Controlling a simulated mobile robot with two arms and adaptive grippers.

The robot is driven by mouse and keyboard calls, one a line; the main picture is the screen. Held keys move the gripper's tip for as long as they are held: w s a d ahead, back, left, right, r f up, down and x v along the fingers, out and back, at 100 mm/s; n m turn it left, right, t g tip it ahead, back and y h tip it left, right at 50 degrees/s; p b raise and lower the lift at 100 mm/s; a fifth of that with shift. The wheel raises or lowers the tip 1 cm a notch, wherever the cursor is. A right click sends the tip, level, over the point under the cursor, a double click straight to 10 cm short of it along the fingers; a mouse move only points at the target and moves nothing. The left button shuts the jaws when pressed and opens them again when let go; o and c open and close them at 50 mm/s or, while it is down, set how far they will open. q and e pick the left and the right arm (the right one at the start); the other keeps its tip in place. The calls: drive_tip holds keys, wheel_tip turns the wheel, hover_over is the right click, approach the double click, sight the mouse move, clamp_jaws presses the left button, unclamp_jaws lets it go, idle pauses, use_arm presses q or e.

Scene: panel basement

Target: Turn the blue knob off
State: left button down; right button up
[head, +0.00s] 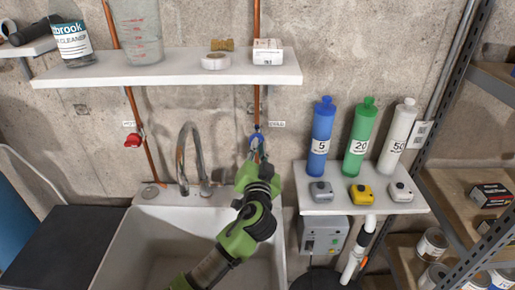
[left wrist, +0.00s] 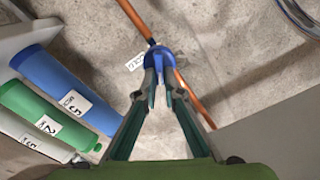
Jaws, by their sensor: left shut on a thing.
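The blue knob (head: 257,136) sits on the copper pipe at the wall, beside a small white label reading "COLD". My left gripper (head: 258,152) reaches up to it from below, over the sink, and partly hides it. In the left wrist view the blue knob (left wrist: 160,54) is between the fingertips of my left gripper (left wrist: 162,75), which is shut on it. Its handle's exact angle is hard to tell. My right gripper is in neither view.
A red knob (head: 133,140) is on another pipe to the left. The faucet (head: 183,150) and white sink (head: 130,235) are below. A shelf (head: 170,68) with bottles hangs above. Blue, green and white cylinders stand on a lower shelf (head: 350,205) to the right.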

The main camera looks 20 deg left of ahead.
use_arm(q)
drive_tip(key=shift+d+f+m+p, duration=0.15)
drive_tip(key=shift+m+p, duration=0.35)
drive_tip(key=shift+m, duration=1.45)
drive_tip(key=shift+d+f+m+p, duration=0.15)
drive_tip(key=shift+m+p, duration=0.35)
drive_tip(key=shift+m, duration=1.4)
drive_tip(key=shift+f+m+p, duration=0.15)
drive_tip(key=shift+m+p, duration=0.35)
drive_tip(key=shift+m, duration=1.45)
drive_tip(key=c, duration=2.2)
unclamp_jaws()
drive_tip(key=shift+w, duration=0.1)
drive_tip(key=shift+o, duration=0.2)
drive_tip(key=v, duration=1.2)
